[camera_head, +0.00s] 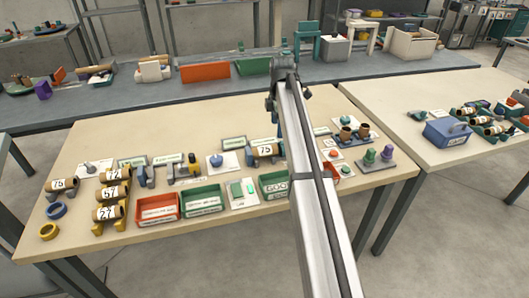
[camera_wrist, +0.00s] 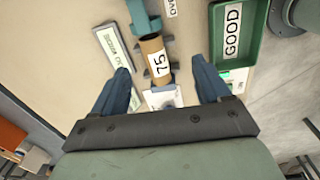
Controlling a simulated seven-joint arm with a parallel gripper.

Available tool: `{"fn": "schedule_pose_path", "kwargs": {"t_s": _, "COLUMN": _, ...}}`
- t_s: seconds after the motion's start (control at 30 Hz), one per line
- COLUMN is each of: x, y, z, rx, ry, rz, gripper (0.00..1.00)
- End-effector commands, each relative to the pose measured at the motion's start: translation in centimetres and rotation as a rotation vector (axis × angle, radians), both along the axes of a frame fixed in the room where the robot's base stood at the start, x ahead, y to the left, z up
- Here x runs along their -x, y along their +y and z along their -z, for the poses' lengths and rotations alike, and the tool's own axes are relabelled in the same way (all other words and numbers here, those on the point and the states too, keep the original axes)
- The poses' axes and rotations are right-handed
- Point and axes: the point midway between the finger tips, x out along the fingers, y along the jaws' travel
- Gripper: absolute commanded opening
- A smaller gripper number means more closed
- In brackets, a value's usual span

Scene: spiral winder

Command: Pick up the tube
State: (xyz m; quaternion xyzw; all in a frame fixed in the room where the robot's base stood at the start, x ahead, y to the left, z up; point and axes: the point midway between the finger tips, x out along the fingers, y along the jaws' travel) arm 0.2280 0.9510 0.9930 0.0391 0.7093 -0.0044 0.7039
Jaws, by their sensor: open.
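A brown cardboard tube (camera_head: 266,150) with a white label reading 75 lies on a blue-grey holder in the middle of the near table. My gripper (camera_wrist: 160,68) is open and empty, with one blue finger on each side of the tube's line. No contact with the tube shows. In the head view my arm's end is above the table's back part, and the arm hides part of the table. Another tube labelled 75 (camera_head: 62,184) sits at the table's left.
A yellow rack (camera_head: 97,225) holds several labelled tubes. A red bin (camera_head: 158,208) and green bins (camera_head: 203,199) line the front edge. The green GOOD bin (camera_wrist: 222,61) is right of the tube in the wrist view. Small signs and fixtures surround the holder.

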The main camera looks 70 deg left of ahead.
Motion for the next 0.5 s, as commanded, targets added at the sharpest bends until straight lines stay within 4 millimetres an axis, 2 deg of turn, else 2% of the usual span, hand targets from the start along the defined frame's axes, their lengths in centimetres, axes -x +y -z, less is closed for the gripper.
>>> {"fn": "schedule_pose_path", "kwargs": {"t_s": 0.03, "x": 1.4, "y": 1.4, "z": -0.8, "rx": 0.016, "ry": -0.002, "rz": -0.022, "gripper": 0.76}}
{"fn": "schedule_pose_path", "kwargs": {"t_s": 0.2, "x": 4.0, "y": 2.6, "z": -1.9, "rx": 0.047, "ry": -0.008, "rz": -0.059, "gripper": 0.76}}
{"fn": "schedule_pose_path", "kwargs": {"t_s": 0.37, "x": 4.3, "y": 2.6, "z": -1.2, "rx": 0.053, "ry": -0.008, "rz": -0.063, "gripper": 0.76}}
{"fn": "schedule_pose_path", "kwargs": {"t_s": 0.5, "x": 4.3, "y": 2.5, "z": 0.5, "rx": 0.053, "ry": -0.008, "rz": -0.062, "gripper": 0.76}}
